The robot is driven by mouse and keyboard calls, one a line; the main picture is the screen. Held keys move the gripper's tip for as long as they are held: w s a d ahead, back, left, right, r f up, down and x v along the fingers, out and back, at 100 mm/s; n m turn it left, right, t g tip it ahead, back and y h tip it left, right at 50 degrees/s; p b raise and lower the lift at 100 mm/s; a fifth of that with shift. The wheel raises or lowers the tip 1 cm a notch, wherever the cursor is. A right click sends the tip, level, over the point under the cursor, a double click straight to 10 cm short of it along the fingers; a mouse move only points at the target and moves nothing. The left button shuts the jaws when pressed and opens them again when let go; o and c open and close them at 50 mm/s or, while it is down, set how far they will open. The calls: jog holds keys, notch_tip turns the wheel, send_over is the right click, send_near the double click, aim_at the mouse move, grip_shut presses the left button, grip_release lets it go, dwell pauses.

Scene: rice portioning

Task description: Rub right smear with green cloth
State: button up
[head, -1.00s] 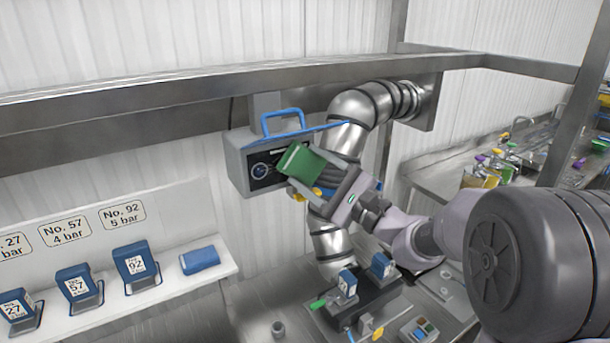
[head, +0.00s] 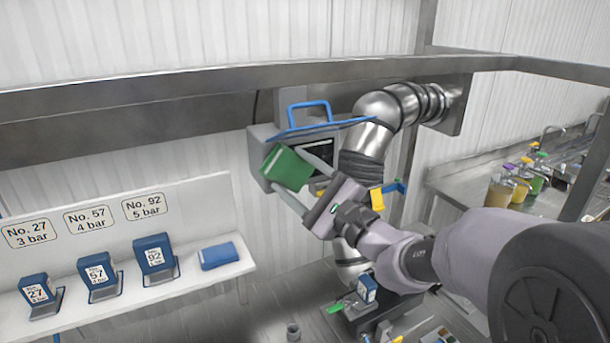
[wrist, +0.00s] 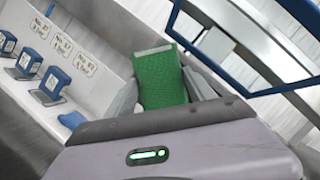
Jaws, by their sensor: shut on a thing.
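My gripper (head: 301,176) is shut on a green cloth (head: 287,168), a folded pad held between its fingers. The cloth also shows between the fingers in the wrist view (wrist: 160,80). In the head view the cloth is in front of a grey box (head: 258,142) with a blue handle and a blue-edged lid, and covers the left part of its face. A dark panel (head: 318,152) shows to the right of the cloth. I cannot make out any smear, and I cannot tell whether the cloth touches the box.
A steel pipe (head: 378,140) runs behind my gripper. A steel beam (head: 200,92) crosses above the box. At left a white shelf (head: 130,300) holds several blue labelled blocks and a folded blue cloth (head: 219,255). A bench with bottles (head: 500,190) stands at right.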

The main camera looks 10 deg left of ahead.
jog(key=shift+r, duration=0.1)
jog(key=shift+s+d+b, duration=0.25)
jog(key=shift+b, duration=0.15)
jog(key=shift+s+d+b, duration=0.55)
jog(key=shift+s+d, duration=0.25)
jog(key=shift+s, duration=0.3)
jog(key=shift+s+d+b, duration=0.5)
jog(key=shift+s+d, duration=0.3)
jog(key=shift+s, duration=0.3)
jog(key=shift+d, duration=0.1)
jog(key=shift+s+d+f+b, duration=0.15)
jog(key=shift+s+d+b, duration=0.3)
jog(key=shift+s, duration=0.2)
jog(key=shift+s+d+f+b, duration=0.15)
jog(key=shift+s+d+b, duration=0.15)
jog(key=shift+s+d, duration=0.25)
jog(key=shift+r, duration=0.15)
